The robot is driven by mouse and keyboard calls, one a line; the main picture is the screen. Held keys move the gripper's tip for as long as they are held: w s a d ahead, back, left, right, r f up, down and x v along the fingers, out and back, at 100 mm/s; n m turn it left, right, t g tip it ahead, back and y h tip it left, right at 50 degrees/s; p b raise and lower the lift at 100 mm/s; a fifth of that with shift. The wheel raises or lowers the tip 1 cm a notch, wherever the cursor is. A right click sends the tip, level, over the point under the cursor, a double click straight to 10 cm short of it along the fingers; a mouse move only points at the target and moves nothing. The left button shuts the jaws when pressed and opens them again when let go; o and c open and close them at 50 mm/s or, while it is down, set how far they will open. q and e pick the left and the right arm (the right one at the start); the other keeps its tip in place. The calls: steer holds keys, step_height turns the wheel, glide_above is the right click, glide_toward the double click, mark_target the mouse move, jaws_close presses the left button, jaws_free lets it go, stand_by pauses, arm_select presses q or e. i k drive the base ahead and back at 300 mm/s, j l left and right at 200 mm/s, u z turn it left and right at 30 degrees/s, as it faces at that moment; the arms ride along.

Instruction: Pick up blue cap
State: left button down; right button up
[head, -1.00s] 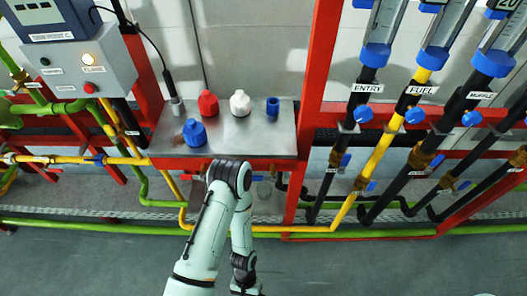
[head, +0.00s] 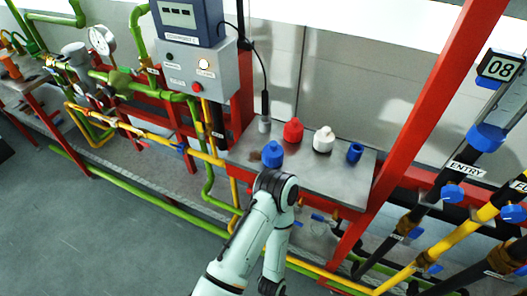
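A blue cap-shaped piece (head: 273,155), wide below and narrower on top, stands at the front left of a metal shelf (head: 325,188). A smaller blue cylinder (head: 355,152) stands at the shelf's right side. I cannot tell from the frame which of the two is the blue cap. A red piece (head: 293,131) and a white piece (head: 323,139) of similar shape stand between and behind them. One of my arms rises from the bottom, with its bend just in front of the shelf. Neither gripper shows.
A grey control box (head: 190,72) with a red button is left of the shelf. A red upright post (head: 420,100) stands at its right. Yellow and green pipes run below and left. Labelled valves (head: 452,193) are at the right. Open floor (head: 90,235) lies at lower left.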

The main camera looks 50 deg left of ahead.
mark_target(272, 153)
steer(key=j+u, duration=0.15)
steer(key=u, duration=0.35)
steer(key=j+u, duration=0.2)
steer(key=u, duration=0.25)
steer(key=j+u, duration=0.15)
steer(key=u, duration=0.35)
steer(key=z, duration=1.2)
steer(key=k, duration=0.05)
